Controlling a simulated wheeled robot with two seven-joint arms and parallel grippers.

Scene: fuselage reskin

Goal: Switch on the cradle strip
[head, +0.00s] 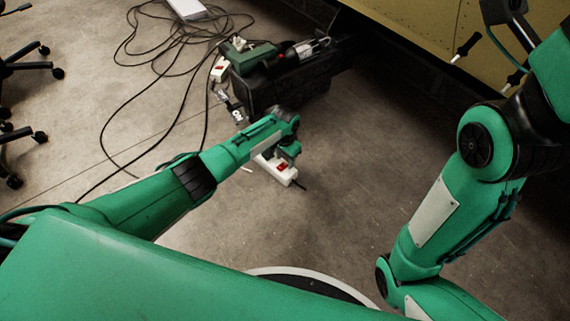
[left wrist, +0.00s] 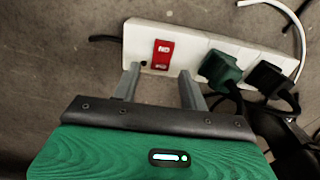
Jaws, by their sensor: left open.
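A white power strip (head: 277,170) with a red rocker switch (head: 282,167) lies on the floor, partly hidden by my left gripper (head: 287,150). In the left wrist view, the strip (left wrist: 198,42) runs across the top, with a green plug (left wrist: 220,70) and a black plug (left wrist: 268,77) in it. Its red switch (left wrist: 163,54) carries white lettering, upside down here; its position is unclear. My left gripper (left wrist: 160,82) is open and empty, its fingers pointing at the strip on both sides of the switch's line. Contact cannot be told. My right gripper is not in view.
A black case (head: 285,85) with green and black gear on it stands beyond the gripper. Another white strip (head: 220,69) lies left of it among loose black cables (head: 165,40). Chair legs (head: 25,70) stand at left. A yellowish panel (head: 430,25) stands at upper right.

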